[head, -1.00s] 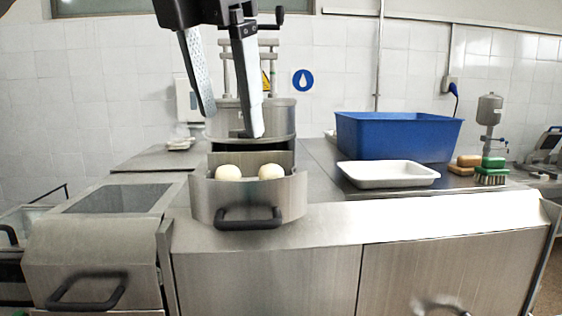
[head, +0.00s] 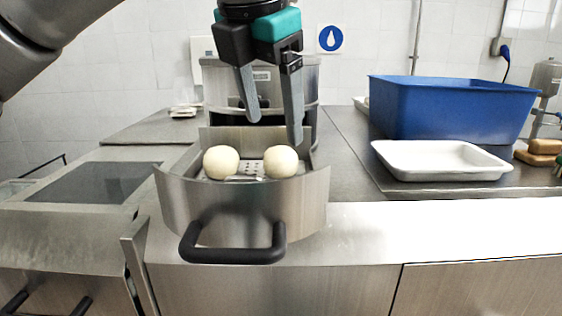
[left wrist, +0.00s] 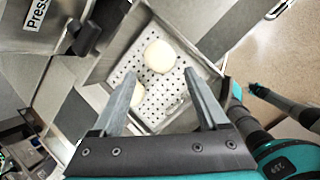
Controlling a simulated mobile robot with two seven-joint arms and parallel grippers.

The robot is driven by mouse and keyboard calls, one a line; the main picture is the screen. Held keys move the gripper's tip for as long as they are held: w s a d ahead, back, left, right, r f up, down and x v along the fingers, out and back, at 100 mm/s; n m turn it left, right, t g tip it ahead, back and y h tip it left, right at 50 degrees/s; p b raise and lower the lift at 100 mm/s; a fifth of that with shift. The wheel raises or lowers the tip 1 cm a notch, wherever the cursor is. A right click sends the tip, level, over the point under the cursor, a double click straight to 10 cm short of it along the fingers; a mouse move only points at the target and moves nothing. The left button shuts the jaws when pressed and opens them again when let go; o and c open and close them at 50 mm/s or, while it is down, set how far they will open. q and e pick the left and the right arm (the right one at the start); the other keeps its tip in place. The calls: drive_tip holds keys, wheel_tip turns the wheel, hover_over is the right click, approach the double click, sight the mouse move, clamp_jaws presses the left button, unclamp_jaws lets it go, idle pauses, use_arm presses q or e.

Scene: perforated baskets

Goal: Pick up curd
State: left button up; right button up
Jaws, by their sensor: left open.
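Two round cream-white curds sit side by side in a perforated steel basket (head: 240,210) with a black handle. In the head view they are the left curd (head: 221,162) and the right curd (head: 281,161). My left gripper (head: 272,130) is open and empty, pointing down above the back of the basket, its fingertips just above and behind the curds. In the left wrist view the open fingers (left wrist: 158,90) spread over the perforated floor. One curd (left wrist: 159,56) shows whole between and beyond the fingertips; the other (left wrist: 138,95) is partly hidden by a finger. My right gripper is out of view.
A steel press (head: 300,80) stands behind the basket. A white tray (head: 440,160) and a blue bin (head: 450,107) stand at the right, with brushes (head: 540,150) beside them. The steel counter (head: 380,225) in front of the tray is clear.

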sight(279, 150)
use_arm(q)
drive_tip(key=shift+p+x, duration=0.45)
drive_tip(key=shift+x, duration=3.1)
drive_tip(key=shift+d, duration=0.1)
drive_tip(key=shift+c, duration=0.4)
drive_tip(key=shift+r, duration=0.1)
drive_tip(key=c, duration=1)
drive_tip(key=shift+o, duration=0.2)
drive_tip(key=shift+w+r, duration=0.1)
